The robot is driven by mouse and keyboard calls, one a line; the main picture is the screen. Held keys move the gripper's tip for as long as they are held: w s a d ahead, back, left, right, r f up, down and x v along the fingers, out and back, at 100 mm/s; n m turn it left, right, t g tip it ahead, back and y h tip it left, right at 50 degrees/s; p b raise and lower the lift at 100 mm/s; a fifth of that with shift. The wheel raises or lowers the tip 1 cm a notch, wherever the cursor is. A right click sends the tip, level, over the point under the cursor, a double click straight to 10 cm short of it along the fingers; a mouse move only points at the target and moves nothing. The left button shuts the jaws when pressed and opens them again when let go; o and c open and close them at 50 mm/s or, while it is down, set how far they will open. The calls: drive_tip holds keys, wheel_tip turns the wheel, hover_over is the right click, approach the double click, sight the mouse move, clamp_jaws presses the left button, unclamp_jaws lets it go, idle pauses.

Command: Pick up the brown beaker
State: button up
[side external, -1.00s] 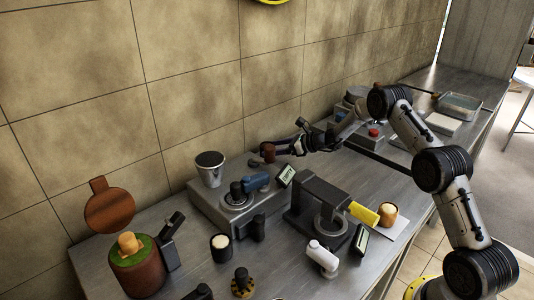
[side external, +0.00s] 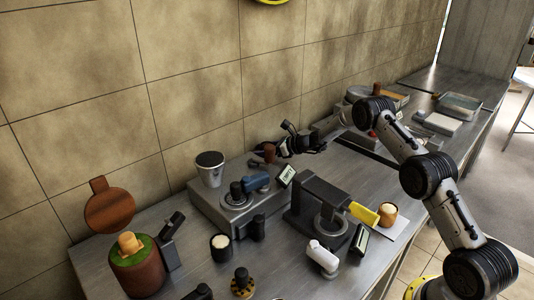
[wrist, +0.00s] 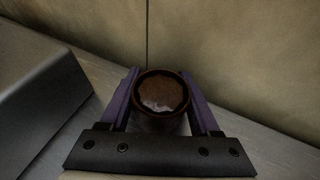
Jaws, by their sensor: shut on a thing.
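The brown beaker (wrist: 162,92) sits between the two purple fingers of my gripper (wrist: 163,100) in the wrist view. Its dark round opening faces the camera, and a finger lies along each side of it. In the side external view the brown beaker (side external: 269,152) is small, at the left end of my gripper (side external: 276,150), near the tiled wall and behind the grey raised station. My gripper is shut on the beaker. I cannot tell whether the beaker's base touches the counter.
A grey station (side external: 215,212) with a blue-handled tool (side external: 256,181) and a metal cup (side external: 210,170) stands just in front. A small display (side external: 286,175) is close by. A black machine (side external: 318,200) stands to the right. The tiled wall (side external: 205,80) is close behind.

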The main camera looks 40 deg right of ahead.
sight(263, 145)
clamp_jaws()
drive_tip(key=shift+r, duration=0.1)
drive_tip(key=shift+s+r, duration=0.15)
drive_tip(key=shift+r, duration=0.2)
drive_tip(key=r, duration=0.6)
drive_tip(key=shift+s+r, duration=0.2)
drive_tip(key=shift+s, duration=0.15)
drive_tip(key=s, duration=1.9)
drive_tip(key=shift+f, duration=0.1)
drive_tip(key=shift+o, duration=2.1)
unclamp_jaws()
clamp_jaws()
